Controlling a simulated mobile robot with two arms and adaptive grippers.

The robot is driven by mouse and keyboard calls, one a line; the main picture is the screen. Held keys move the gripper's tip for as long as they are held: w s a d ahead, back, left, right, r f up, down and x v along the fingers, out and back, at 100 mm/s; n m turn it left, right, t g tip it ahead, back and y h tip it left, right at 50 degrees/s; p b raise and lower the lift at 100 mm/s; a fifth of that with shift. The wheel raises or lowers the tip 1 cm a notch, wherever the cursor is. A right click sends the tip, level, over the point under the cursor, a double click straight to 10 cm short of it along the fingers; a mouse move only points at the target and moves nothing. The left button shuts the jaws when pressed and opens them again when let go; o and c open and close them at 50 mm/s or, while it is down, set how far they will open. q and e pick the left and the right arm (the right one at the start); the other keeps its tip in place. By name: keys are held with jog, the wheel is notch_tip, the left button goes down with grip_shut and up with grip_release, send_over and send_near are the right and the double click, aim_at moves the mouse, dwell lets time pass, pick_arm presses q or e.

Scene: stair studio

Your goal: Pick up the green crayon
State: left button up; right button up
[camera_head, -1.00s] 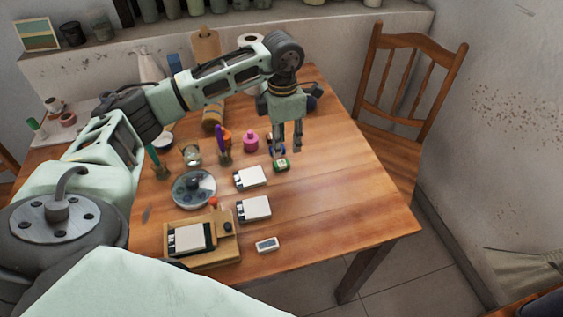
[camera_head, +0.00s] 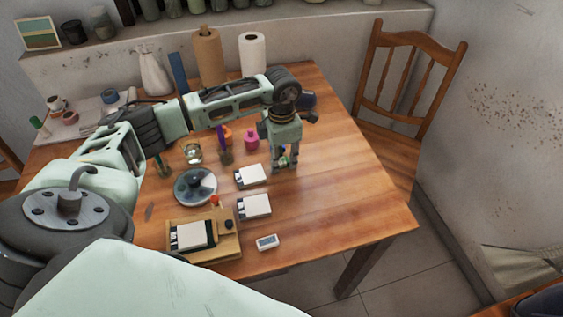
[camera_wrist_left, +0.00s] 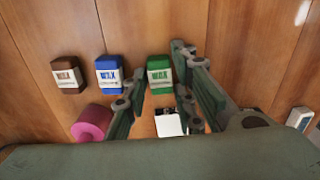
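The green crayon (camera_wrist_left: 159,73) is a short block with a white label, lying on the wooden table. In the left wrist view it lies between the two fingers of my left gripper (camera_wrist_left: 158,66). The fingers stand apart, one on each side of it and close to its edges; I cannot tell if they touch it. A blue crayon (camera_wrist_left: 109,71) and a brown crayon (camera_wrist_left: 67,74) lie in a row to its left. In the head view my left gripper (camera_head: 283,168) points down at the table and largely hides the crayons. My right gripper is not in view.
The table's right side (camera_head: 355,190) is clear. A chair (camera_head: 405,90) stands beyond.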

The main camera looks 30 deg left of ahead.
aim_at(282, 160)
pick_arm(q)
jog(key=c, duration=0.5)
jog(key=shift+o, duration=0.2)
jog(key=shift+r, duration=0.1)
jog(key=shift+w+r, duration=0.1)
jog(key=shift+r, duration=0.45)
notch_tip(282, 160, up, 3)
jog(key=shift+f+b, duration=0.15)
jog(key=shift+b, duration=0.3)
jog(key=s+d+r+b, duration=0.1)
jog(key=s+d+r, duration=0.4)
jog(key=d, duration=0.5)
notch_tip(282, 160, up, 2)
jog(key=shift+s+d+r, duration=0.1)
jog(key=shift+s+d, duration=0.05)
jog(key=shift+s, duration=0.15)
jog(key=shift+o, duration=1.4)
grip_shut()
